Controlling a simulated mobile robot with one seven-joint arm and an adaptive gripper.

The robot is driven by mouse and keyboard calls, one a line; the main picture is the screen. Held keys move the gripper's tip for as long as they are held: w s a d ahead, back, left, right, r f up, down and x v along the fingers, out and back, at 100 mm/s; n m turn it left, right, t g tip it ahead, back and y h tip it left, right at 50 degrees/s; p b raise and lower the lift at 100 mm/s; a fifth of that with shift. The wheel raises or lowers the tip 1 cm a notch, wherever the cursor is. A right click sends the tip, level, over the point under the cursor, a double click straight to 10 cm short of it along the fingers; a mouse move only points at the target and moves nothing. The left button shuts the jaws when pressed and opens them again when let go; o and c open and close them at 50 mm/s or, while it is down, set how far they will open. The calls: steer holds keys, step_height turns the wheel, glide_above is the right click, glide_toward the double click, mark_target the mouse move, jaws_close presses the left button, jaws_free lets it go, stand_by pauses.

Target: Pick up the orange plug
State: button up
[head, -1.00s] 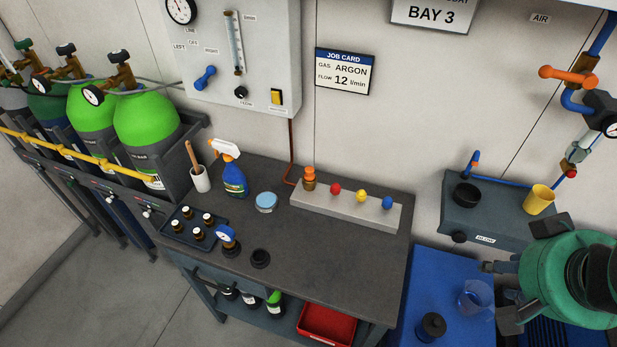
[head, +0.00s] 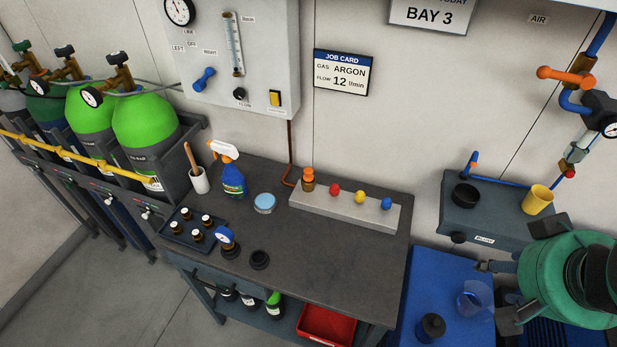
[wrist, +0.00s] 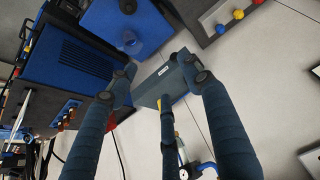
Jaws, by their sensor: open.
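The orange plug (head: 308,174) sits upright in a brass-coloured fitting at the left end of a long grey block (head: 345,208) on the dark bench. I cannot make it out in the wrist view. My gripper (head: 496,296) is at the right of the head view, well to the right of the plug and over the blue-topped area.
Red (head: 335,189), yellow (head: 360,196) and blue (head: 386,203) knobs share the block.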

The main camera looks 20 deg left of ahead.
steer(key=w+a+r+n+g+y+p, duration=0.15)
steer(key=w+a+n+p, duration=0.35)
steer(key=w, duration=0.5)
steer(key=w+a+r+n+g+p, duration=0.1)
steer(key=w+a+r+n+p, duration=0.1)
steer(key=w+a+n, duration=0.65)
steer(key=n+g+h+p, duration=0.1)
steer(key=n+g+p, duration=0.2)
steer(key=n+p, duration=1.1)
glide_above(308, 170)
steer(key=b, duration=0.3)
steer(key=f+n, duration=0.1)
steer(key=f, duration=1.2)
steer(key=f+n, duration=0.1)
steer(key=f, duration=0.6)
steer(key=shift+d+n, duration=0.3)
steer(key=shift+n, duration=0.05)
steer(key=shift+a+f, duration=0.15)
steer(key=shift+a, duration=0.1)
